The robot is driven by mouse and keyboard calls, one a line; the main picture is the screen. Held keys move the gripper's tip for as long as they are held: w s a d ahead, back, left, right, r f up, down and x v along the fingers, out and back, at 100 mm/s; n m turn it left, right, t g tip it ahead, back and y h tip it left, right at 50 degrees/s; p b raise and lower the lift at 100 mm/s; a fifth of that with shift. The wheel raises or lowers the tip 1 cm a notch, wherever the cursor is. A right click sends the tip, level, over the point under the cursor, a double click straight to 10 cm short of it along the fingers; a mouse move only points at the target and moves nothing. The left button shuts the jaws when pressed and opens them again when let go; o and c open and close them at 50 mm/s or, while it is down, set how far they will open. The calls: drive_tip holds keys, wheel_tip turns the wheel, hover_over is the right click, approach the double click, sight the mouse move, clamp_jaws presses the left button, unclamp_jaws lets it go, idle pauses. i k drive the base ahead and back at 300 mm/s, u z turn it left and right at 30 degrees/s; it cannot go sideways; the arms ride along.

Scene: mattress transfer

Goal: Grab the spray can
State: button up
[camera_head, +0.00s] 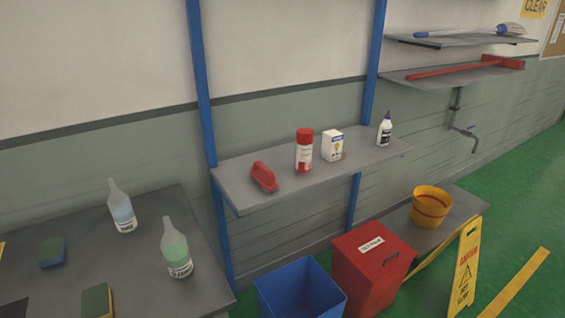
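A red and white can with a red cap, which looks like the spray can (304,152), stands upright on a grey shelf (235,187) between two blue posts. A red handled object (264,177) lies to its left on the same shelf. A small white box (332,145) stands close to its right. A white bottle with a purple tip (385,130) stands further right near the shelf's end. My gripper is not in view.
A grey table (75,220) at the left holds two clear bottles (122,207) (175,248) and sponges. A blue bin (300,290), a red box (372,268), a yellow bucket (431,207) and a yellow caution sign (466,268) are below the shelf.

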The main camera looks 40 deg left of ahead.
sight(305, 135)
drive_tip(key=k, duration=0.2)
drive_tip(key=u, duration=1.8)
drive_tip(key=i, duration=0.2)
